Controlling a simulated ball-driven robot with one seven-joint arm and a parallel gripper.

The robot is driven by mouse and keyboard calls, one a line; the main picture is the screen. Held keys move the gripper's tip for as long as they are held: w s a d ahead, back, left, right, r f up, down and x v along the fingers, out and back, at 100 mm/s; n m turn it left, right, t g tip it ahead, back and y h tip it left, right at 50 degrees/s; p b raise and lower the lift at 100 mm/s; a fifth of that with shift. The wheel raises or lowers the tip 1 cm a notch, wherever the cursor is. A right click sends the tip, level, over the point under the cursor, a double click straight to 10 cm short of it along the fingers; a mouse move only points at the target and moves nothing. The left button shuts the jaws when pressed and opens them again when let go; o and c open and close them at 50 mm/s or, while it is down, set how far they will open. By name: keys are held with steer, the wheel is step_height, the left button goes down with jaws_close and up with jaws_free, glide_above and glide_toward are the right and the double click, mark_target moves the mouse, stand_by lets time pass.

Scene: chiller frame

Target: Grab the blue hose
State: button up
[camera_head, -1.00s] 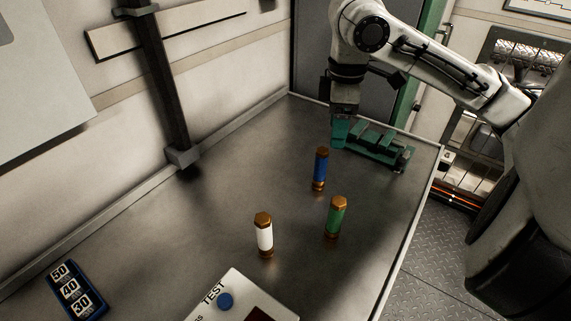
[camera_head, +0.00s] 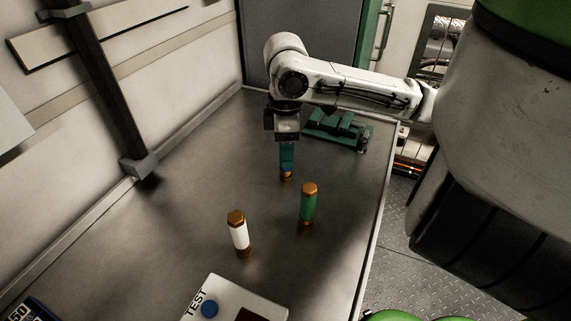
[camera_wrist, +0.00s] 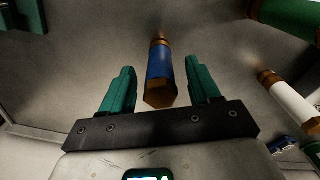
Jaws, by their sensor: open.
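The blue hose (camera_wrist: 159,72) is a short upright blue cylinder with copper-coloured ends, standing on the metal table (camera_head: 180,190). In the wrist view it lies between and just beyond the two teal fingers of my gripper (camera_wrist: 160,90), with a gap on each side. In the head view my gripper (camera_head: 286,155) is above and in front of the blue hose (camera_head: 286,170), covering most of it; only a bit of blue and the copper lower end show. My gripper is open and empty.
A green hose (camera_head: 308,203) stands close by to the right and nearer. A white hose (camera_head: 239,234) stands nearer at left. A green fixture (camera_head: 338,130) sits behind at right. A TEST box (camera_head: 232,302) is at the front.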

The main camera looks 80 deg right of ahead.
steer(key=shift+f, duration=0.5)
jaws_close()
